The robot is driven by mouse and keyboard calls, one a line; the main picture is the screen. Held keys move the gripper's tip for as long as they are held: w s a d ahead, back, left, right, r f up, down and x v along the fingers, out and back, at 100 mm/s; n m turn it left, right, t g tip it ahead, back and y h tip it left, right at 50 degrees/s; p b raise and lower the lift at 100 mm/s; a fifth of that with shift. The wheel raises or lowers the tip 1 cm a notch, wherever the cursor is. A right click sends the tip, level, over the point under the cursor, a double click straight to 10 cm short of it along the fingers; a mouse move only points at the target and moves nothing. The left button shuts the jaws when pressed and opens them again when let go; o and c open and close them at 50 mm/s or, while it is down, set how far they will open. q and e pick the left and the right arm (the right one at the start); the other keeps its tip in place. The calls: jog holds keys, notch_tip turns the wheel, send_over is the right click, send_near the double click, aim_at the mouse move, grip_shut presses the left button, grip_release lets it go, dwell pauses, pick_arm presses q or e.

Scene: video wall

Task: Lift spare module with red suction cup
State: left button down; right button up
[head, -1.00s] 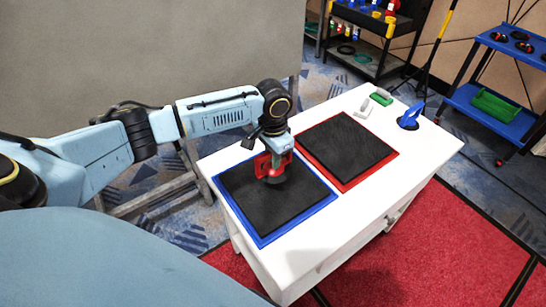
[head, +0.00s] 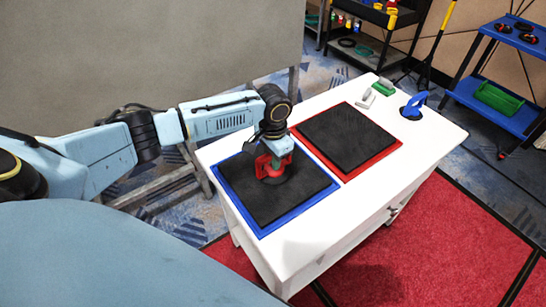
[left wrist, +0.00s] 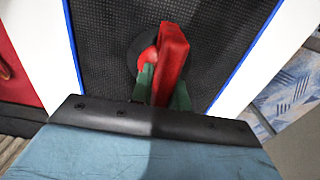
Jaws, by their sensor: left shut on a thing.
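The red suction cup (head: 273,171) stands upright on a square black module (head: 300,193), its round pad against the module's top. The module lies over a blue-edged mat (head: 262,235) at the table's left end; I see no clear gap beneath it. My left gripper (head: 274,160) is shut on the cup's handle from above. In the left wrist view the gripper's green fingers (left wrist: 163,90) are either side of the red handle (left wrist: 173,58), over the black module (left wrist: 230,35). My right gripper is not in view.
A second black module (head: 347,137) lies on a red-edged mat (head: 385,152) beside the first. A blue suction cup (head: 413,107) and two small handled tools (head: 376,94) are at the white table's (head: 325,232) far end. A blue cart (head: 490,105) stands behind.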

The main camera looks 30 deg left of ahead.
pick_arm(q)
jog(key=shift+f, duration=0.35)
dwell(1.1)
jog(key=shift+r+p, duration=0.65)
jog(key=shift+p, duration=0.3)
dwell(0.9)
jog(key=shift+r, duration=0.1)
jog(key=shift+r+p, duration=3.4)
jog(key=shift+p, duration=0.85)
jog(key=shift+w+r, duration=0.1)
jog(key=shift+w, duration=0.05)
